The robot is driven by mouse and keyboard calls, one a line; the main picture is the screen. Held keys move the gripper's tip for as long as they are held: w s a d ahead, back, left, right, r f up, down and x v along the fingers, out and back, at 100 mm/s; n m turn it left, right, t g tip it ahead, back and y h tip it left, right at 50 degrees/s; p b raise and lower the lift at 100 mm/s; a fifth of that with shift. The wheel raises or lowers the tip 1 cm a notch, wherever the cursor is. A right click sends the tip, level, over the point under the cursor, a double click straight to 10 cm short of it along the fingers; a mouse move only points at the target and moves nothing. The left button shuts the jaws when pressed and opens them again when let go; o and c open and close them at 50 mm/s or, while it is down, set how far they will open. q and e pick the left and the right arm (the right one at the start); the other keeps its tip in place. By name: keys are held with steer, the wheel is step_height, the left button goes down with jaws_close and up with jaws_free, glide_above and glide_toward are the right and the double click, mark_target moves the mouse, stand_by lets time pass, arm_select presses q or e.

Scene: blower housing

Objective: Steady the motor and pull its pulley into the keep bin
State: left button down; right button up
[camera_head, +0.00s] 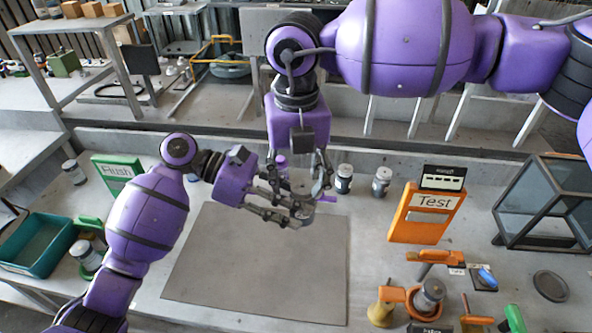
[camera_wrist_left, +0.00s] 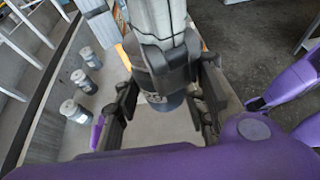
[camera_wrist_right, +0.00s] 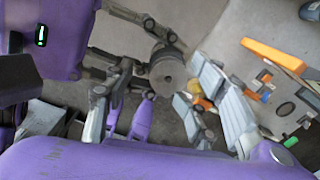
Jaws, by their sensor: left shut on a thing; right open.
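My left gripper (camera_head: 300,212) is shut on a grey cylindrical motor (camera_head: 303,217) above the grey mat (camera_head: 255,275). The motor's dark, labelled body (camera_wrist_left: 155,100) lies between the left fingers in the left wrist view, and its round end (camera_wrist_right: 168,74) shows in the right wrist view. My right gripper (camera_head: 318,185) is open, pointing down close above the motor. Its fingers show on either side of the motor in the right wrist view (camera_wrist_right: 160,100). The fingers partly hide the motor, and I cannot make out the pulley clearly. A teal bin (camera_head: 65,238) stands at far left; no keep label is readable.
Grey canisters (camera_head: 343,178) (camera_head: 381,182) stand behind the mat. An orange Test sign (camera_head: 425,213), orange fixtures (camera_head: 428,297) and a dark-framed glass box (camera_head: 545,200) occupy the right. A green sign (camera_head: 118,175) stands at left. Much of the mat is clear.

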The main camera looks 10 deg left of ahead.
steer(key=shift+s+a+f, duration=0.1)
steer(key=shift+a, duration=0.05)
jaws_close()
steer(key=shift+a, duration=0.1)
steer(key=shift+r, duration=0.2)
stand_by(0.3)
steer(key=shift+s+a, duration=0.25)
steer(key=shift+a, duration=0.05)
steer(key=shift+w+d, duration=0.1)
steer(key=shift+d, duration=0.05)
steer(key=shift+r, duration=0.25)
